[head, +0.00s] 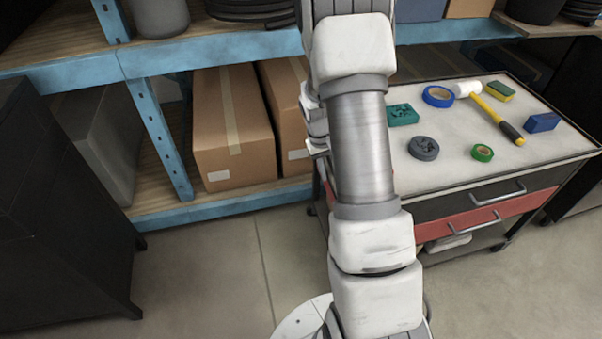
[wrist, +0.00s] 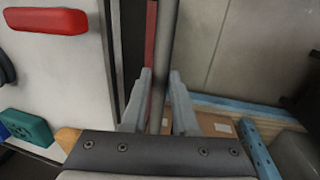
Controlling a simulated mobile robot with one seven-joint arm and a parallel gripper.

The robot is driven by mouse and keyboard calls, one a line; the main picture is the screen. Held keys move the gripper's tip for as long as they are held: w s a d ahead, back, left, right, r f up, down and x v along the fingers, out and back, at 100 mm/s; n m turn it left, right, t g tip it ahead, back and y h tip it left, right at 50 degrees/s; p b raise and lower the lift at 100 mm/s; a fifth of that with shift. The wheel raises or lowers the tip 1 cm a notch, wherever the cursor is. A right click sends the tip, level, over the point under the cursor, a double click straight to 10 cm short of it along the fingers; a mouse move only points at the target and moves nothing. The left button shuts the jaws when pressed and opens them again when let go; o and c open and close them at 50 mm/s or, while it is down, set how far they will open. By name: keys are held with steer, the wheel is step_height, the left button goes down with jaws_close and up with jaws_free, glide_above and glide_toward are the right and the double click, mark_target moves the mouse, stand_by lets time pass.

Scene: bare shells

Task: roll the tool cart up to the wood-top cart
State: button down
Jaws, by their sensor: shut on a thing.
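The tool cart (head: 455,150) stands at the right in the head view, with a pale top, a dark drawer and a red drawer with grey handles. In the wrist view its pale top (wrist: 75,75) fills the left side. My gripper (wrist: 161,76) is shut on an upright-looking grey bar (wrist: 165,40) along the cart's edge, one finger on each side; it looks like the cart's handle. In the head view my arm hides the gripper and the cart's left side. I cannot make out the wood-top cart in either view.
On the cart top lie a mallet (head: 492,112), blue tape (head: 438,96), green tape (head: 482,152) and several small items. Blue shelving (head: 210,205) with cardboard boxes (head: 232,125) stands behind. A black cabinet (head: 60,220) stands at left. The floor (head: 215,270) between is clear.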

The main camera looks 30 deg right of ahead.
mark_target(427, 149)
steer(key=s+d, duration=0.2)
steer(key=d, duration=0.7)
steer(key=s+d+p, duration=0.1)
steer(key=d, duration=0.8)
steer(key=s+d+p, duration=0.1)
steer(key=s+d, duration=0.1)
steer(key=d, duration=0.8)
steer(key=shift+s, duration=0.35)
steer(key=shift+d, duration=0.55)
steer(key=shift+d+r, duration=0.1)
steer(key=c, duration=0.7)
jaws_free()
steer(key=shift+r, duration=0.15)
steer(key=a+r+p, duration=0.1)
steer(key=r, duration=0.4)
steer(key=a+r+p, duration=0.1)
steer(key=r, duration=0.5)
steer(key=a+r+p, duration=0.1)
steer(key=r, duration=0.4)
steer(key=shift+w+a+r, duration=0.25)
steer(key=shift+w+r, duration=0.05)
steer(key=shift+r, duration=0.05)
